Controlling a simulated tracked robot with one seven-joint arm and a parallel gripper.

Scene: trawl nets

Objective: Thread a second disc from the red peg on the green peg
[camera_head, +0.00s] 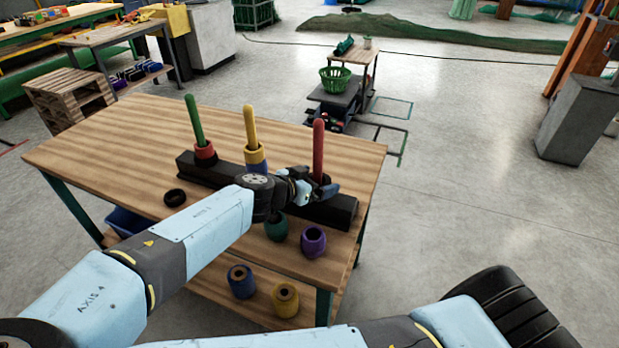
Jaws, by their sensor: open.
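The green peg (195,122) stands at the left of a black base bar (348,212), with a red disc (205,150) low on it. The red peg (318,148) stands at the right. My gripper (322,192) is at the lower part of the red peg, open, with its fingers around or beside it; I cannot tell which. Any disc on the red peg is hidden by my gripper.
A green spool (277,228) and a purple spool (313,241) stand in front of the bar. Blue (241,281) and yellow (285,299) spools stand lower. The table's left is clear.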

